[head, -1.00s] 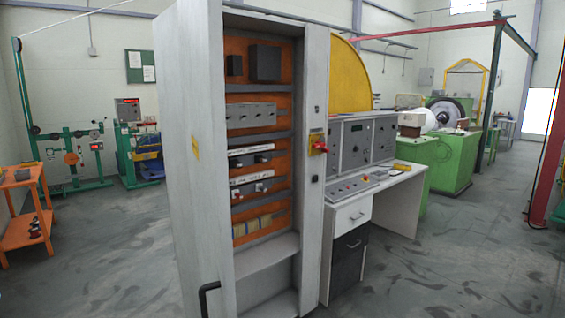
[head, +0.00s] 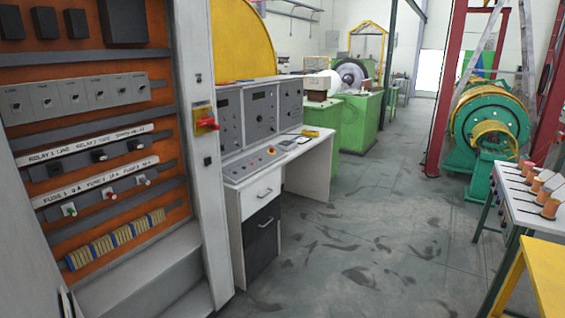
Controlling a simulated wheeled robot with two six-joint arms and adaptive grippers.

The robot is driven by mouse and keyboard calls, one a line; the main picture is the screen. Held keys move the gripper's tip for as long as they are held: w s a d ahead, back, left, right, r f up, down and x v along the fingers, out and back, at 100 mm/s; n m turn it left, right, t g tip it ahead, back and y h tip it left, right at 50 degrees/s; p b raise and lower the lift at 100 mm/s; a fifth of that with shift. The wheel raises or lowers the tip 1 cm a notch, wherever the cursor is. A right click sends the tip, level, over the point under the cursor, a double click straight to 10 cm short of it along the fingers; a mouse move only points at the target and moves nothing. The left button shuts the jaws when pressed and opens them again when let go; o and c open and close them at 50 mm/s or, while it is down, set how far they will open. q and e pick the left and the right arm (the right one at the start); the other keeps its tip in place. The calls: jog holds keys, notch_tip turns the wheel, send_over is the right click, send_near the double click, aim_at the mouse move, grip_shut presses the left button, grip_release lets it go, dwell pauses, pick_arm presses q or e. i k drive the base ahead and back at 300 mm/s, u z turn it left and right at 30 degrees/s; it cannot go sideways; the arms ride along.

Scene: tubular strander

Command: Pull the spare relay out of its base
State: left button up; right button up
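The open electrical cabinet stands at the left of the head view, with an orange back panel (head: 100,182). A white label strip (head: 85,144) reads RELAY 1, RELAY 2 and a third label at its right end, too small to read surely. Below it sits a row of three dark relays on a grey rail: a left one (head: 54,170), a middle one (head: 99,155) and a right one (head: 135,145), the one under the third label. All three appear to sit in their bases. Neither of my grippers is in view.
Fuses with green and red caps (head: 110,194) and yellowish terminal blocks (head: 115,238) lie below the relays. A red switch handle (head: 207,123) juts from the cabinet frame. A control desk (head: 262,165) stands right of it; a worktable (head: 530,205) is at far right. Floor between is clear.

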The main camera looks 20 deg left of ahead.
aim_at(138, 147)
jog(key=z, duration=0.05)
jog(key=i, duration=2.6)
jog(key=u, duration=0.95)
jog(key=i, duration=1.65)
jog(key=u, duration=1.75)
jog(key=i, duration=0.65)
jog(key=u, duration=0.4)
